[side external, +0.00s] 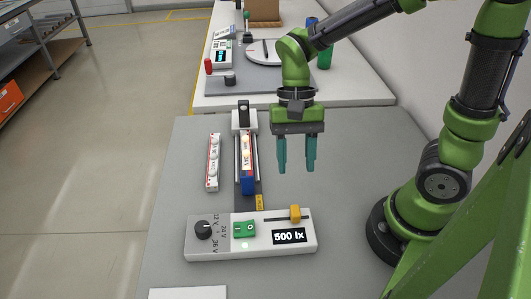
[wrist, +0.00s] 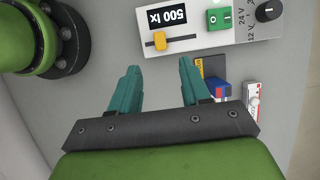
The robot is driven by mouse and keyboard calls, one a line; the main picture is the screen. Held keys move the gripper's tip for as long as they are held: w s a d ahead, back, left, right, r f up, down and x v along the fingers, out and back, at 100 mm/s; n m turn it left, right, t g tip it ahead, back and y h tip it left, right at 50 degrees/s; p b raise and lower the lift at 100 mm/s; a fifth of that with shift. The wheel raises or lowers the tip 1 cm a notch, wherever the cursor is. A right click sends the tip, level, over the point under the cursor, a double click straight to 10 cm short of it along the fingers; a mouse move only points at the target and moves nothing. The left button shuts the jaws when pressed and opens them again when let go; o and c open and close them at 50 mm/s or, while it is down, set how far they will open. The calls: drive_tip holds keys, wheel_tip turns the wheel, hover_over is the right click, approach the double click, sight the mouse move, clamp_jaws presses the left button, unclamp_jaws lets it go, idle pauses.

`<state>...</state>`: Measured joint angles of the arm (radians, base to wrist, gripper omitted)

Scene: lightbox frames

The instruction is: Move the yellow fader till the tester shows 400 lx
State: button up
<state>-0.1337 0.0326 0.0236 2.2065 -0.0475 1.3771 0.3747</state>
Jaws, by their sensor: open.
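The yellow fader (side external: 295,213) sits near the right end of its dark slot on the white tester box (side external: 205,245). In the wrist view the fader (wrist: 160,41) is near the left end of the slot. The tester display (side external: 290,236) reads 500 lx, and it reads the same in the wrist view (wrist: 167,16). My gripper (side external: 296,170) is open and empty, above the table and apart from the fader. In the wrist view its two teal fingers (wrist: 160,75) are spread, with the fader beyond them, roughly between them in the picture.
The box also carries a black knob (side external: 203,229) and a green switch (side external: 244,229). A rail fixture (side external: 245,135) with a lit strip and a blue block stands behind it. A white strip (side external: 213,160) lies to its left. The table right of the rail is clear.

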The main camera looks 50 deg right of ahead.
sight(295, 209)
drive_tip(key=x, duration=1)
drive_tip(key=shift+a+f, duration=0.1)
drive_tip(key=shift+f, duration=0.25)
